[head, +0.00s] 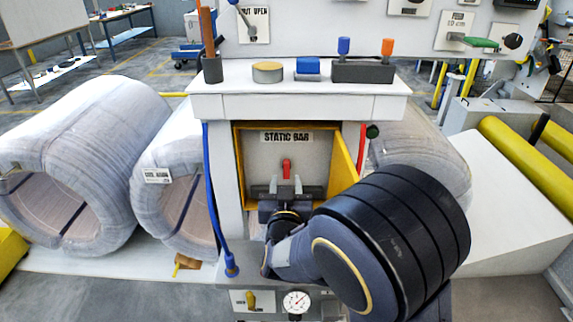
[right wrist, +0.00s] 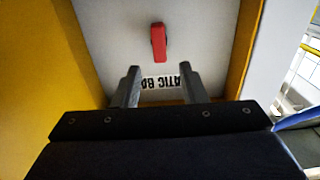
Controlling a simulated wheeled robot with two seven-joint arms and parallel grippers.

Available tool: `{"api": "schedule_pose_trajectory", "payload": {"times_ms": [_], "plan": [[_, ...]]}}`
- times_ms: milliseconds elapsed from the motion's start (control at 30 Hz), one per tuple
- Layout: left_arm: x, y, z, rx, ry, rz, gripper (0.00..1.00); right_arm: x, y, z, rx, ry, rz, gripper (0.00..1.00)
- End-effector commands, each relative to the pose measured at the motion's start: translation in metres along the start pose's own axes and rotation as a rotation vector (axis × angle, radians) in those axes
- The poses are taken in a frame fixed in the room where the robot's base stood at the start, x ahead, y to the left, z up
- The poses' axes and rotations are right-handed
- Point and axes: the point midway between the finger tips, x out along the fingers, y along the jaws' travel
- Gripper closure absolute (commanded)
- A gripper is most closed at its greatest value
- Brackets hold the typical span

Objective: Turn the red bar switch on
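The red bar switch (head: 286,168) is on the back panel of an open yellow-edged box (head: 241,152), under a "STATIC BAR" label (head: 286,137). Its handle looks vertical in the head view. It also shows in the right wrist view (right wrist: 158,42), beyond the fingertips. My right gripper (head: 286,183) reaches into the box opening, and its fingers (right wrist: 160,80) are apart with nothing between them. In the head view the fingers overlap the area just below the switch; I see no contact. The switch's lower end may be partly hidden. My left gripper is not in view.
The box's yellow door (head: 344,160) stands open at the right, close to my right arm. A blue hose (head: 211,190) hangs at the left. A shelf above (head: 220,92) holds several small items. Large wrapped coils (head: 85,140) lie to the left.

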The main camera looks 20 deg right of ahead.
Motion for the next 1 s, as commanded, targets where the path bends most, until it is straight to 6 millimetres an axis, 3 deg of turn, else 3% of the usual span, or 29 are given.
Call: {"api": "schedule_pose_trajectory", "payload": {"times_ms": [300,700,1000], "plan": [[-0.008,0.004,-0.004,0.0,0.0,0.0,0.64,0.049,0.001,-0.001,-0.002,-0.001,0.001,0.62],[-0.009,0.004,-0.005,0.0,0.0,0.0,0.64,0.059,0.0,0.001,0.0,-0.002,-0.001,0.62],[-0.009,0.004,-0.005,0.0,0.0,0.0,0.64,0.059,0.0,0.001,0.0,-0.002,-0.001,1.0]]}}
